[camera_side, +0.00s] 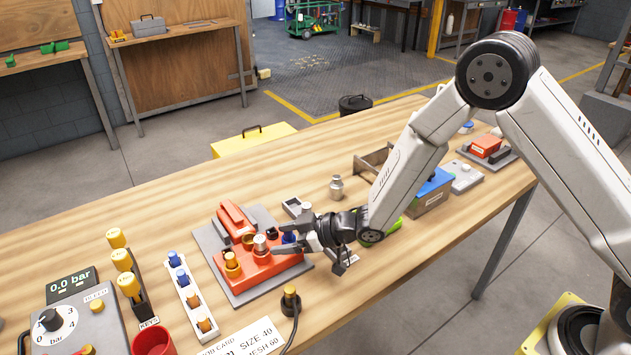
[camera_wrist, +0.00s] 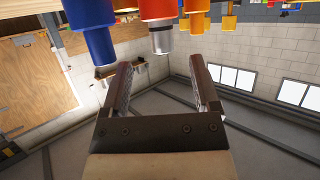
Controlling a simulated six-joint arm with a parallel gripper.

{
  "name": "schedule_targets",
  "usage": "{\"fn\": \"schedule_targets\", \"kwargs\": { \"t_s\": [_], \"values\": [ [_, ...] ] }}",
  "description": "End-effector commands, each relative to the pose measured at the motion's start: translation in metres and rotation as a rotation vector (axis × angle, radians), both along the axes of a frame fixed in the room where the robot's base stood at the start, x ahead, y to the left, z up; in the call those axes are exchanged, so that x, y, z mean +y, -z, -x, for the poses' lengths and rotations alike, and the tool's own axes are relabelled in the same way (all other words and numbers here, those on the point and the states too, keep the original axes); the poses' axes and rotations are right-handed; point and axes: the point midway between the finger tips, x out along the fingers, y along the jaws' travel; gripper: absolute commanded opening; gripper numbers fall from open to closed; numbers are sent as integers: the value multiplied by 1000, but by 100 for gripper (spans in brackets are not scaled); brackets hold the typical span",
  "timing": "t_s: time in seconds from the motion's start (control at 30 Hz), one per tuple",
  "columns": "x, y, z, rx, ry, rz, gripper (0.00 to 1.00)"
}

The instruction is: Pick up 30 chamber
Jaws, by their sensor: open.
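My gripper (camera_side: 281,239) is open and reaches from the right over the front of an orange-red device on a grey plate (camera_side: 288,284). A silver-topped piece (camera_side: 260,242) stands on the device just beyond the fingertips. A blue piece (camera_side: 289,238) shows by the fingers. In the wrist view, nothing is between my open fingers (camera_wrist: 160,72). A red cylinder with a silver end (camera_wrist: 161,41) lies ahead of the gap, and a blue cylinder (camera_wrist: 90,30) is left of it. No mark reading 30 is legible, so I cannot tell which piece is the 30 chamber.
A white strip (camera_side: 193,297) holds blue and orange pieces. A key rack (camera_side: 140,290) with yellow tops and a pressure box (camera_side: 60,325) stand left. A small metal bottle (camera_side: 336,188) stands behind my gripper. The back left of the wooden bench (camera_side: 120,205) is clear.

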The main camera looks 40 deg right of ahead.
Motion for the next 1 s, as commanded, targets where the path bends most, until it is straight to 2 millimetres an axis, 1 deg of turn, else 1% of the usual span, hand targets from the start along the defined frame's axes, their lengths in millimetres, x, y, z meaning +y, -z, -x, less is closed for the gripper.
{"fn": "schedule_targets", "kwargs": {
  "t_s": [0.17, 0.43, 0.77, 1.0],
  "values": [
    [3, 2, -3, 1, 0, 1, 79],
    [15, 9, -15, 1, 0, 1, 79],
    [19, 11, -18, 2, 1, 1, 79],
    [32, 17, -29, 1, 0, 1, 79]
  ]
}}
